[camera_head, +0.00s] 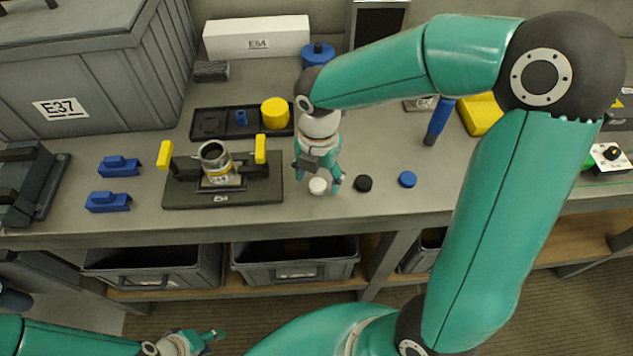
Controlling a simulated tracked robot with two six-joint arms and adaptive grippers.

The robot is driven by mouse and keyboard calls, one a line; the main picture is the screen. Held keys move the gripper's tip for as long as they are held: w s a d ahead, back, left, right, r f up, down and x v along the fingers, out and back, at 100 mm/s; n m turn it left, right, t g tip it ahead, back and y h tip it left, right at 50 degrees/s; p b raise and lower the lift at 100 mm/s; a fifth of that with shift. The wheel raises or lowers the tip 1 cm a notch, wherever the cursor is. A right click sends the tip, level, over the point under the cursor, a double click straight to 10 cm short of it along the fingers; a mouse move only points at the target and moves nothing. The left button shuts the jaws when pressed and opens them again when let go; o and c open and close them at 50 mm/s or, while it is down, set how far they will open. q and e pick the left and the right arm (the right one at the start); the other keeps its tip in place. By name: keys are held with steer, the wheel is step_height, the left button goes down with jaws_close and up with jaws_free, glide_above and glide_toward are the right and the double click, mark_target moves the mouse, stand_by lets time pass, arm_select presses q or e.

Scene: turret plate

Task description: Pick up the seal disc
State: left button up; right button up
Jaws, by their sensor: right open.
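Three small round discs lie in a row on the grey bench: a white disc (318,186), a black disc (364,183) and a blue disc (407,179). I cannot tell from a label which is the seal disc. My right gripper (319,185) points down over the white disc, its fingers apart on either side of it. I cannot tell whether they touch it. My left gripper (212,337) is low at the bottom left, in front of the bench and far from the discs. Its finger gap is unclear.
A dark fixture plate (270,190) with yellow clamps stands left of the white disc. Behind it is a black tray (206,123) with a yellow cylinder (275,113). Two blue parts (119,166) lie further left. A blue-handled tool (439,121) stands at the right.

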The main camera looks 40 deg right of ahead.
steer(key=shift+f, duration=0.5)
steer(key=shift+c, duration=0.2)
steer(key=c, duration=0.9)
steer(key=shift+r, duration=0.15)
